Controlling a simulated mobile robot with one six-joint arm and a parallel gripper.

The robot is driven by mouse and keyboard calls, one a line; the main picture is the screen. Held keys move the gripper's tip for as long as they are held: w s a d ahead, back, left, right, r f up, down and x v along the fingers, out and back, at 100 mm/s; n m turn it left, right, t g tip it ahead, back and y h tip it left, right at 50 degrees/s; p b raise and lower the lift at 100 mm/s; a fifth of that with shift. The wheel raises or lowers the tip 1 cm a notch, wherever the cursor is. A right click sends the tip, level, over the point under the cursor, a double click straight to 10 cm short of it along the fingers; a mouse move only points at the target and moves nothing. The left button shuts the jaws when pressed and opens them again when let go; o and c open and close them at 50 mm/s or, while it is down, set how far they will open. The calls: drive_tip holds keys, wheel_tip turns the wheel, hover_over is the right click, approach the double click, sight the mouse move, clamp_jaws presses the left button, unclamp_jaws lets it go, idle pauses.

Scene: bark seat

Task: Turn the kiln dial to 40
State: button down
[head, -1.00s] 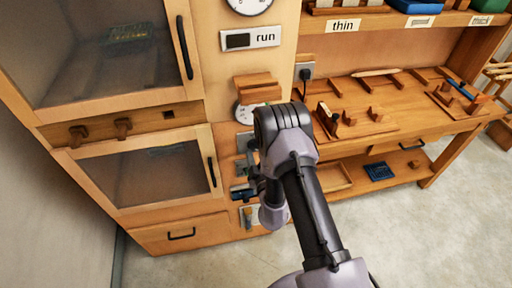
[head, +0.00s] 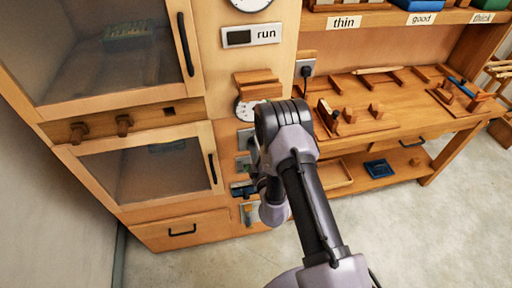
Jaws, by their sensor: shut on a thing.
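A white round dial (head: 247,109) with dark marks sits on the wooden panel right of the kiln doors. A wooden block covers its upper part and my arm is close in front of its right edge, so its reading is not legible. A larger white dial (head: 250,3) is cut off by the top edge of the head view. My arm bends in front of the panel, with its wrist low beside the small panel fittings. My gripper's jaws are hidden behind the arm, so what they hold cannot be seen.
A display plate marked "run" (head: 251,36) is above the wooden block (head: 257,85). A workbench (head: 400,97) with wooden jigs stands on the right. The floor at the lower right is clear.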

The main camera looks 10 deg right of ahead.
drive_tip(key=n, duration=0.8)
drive_tip(key=shift+w+r+n, duration=0.1)
drive_tip(key=shift+n, duration=0.5)
drive_tip(key=c, duration=0.9)
unclamp_jaws()
drive_tip(key=shift+o, duration=0.2)
